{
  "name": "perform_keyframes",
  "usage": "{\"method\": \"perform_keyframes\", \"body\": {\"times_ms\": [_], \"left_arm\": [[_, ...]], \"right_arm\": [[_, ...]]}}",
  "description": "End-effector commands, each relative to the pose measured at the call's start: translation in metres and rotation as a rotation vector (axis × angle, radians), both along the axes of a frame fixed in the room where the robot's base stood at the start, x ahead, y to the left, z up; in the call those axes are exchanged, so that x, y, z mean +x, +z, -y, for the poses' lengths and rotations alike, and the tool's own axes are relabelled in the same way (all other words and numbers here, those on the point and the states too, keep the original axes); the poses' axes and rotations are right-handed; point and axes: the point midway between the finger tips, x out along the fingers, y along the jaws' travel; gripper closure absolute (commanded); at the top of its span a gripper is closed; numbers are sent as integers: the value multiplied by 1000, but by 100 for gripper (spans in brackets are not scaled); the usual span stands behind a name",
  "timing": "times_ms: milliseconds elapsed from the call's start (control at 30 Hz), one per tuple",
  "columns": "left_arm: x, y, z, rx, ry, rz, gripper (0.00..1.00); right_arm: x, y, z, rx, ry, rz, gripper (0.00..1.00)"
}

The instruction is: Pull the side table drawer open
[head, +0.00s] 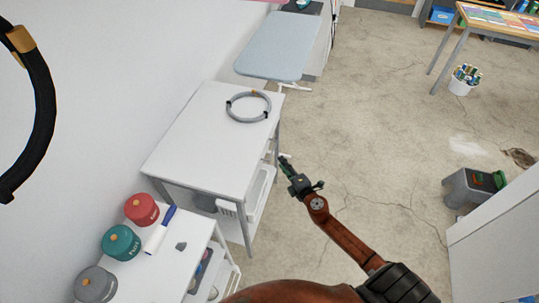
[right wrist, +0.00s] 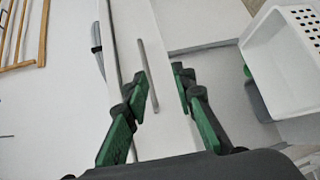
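The white side table (head: 205,135) stands against the wall in the head view. Its drawer front is hidden from above there. In the right wrist view a narrow white panel (right wrist: 125,45), which looks like the drawer front, carries a thin grey bar handle (right wrist: 148,75). My right gripper (head: 284,160) is beside the table's right side. In the right wrist view my right gripper (right wrist: 160,82) is open, with its green-padded fingers apart and the handle appearing between them. I cannot tell whether it touches the handle. My left gripper is not in view.
A grey ring (head: 248,106) lies on the tabletop. A white basket (head: 262,190) sits below it; it also shows in the right wrist view (right wrist: 285,65). A shelf with several canisters (head: 121,243) stands nearer. An ironing board (head: 280,45) is behind. Concrete floor (head: 370,130) is open to the right.

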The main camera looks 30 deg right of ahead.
Motion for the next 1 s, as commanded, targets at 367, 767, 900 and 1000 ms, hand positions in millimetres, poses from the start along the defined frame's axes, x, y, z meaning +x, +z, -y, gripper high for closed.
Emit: {"method": "perform_keyframes", "body": {"times_ms": [367, 767, 900, 1000], "left_arm": [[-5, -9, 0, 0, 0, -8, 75], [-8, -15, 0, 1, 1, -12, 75], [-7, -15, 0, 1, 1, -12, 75], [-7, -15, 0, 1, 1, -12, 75]], "right_arm": [[45, 14, -5, -54, 26, 39, 76], [83, 8, -1, -49, 25, 37, 76], [84, 8, -1, -48, 25, 37, 76], [83, 8, -1, -48, 25, 37, 76]]}}
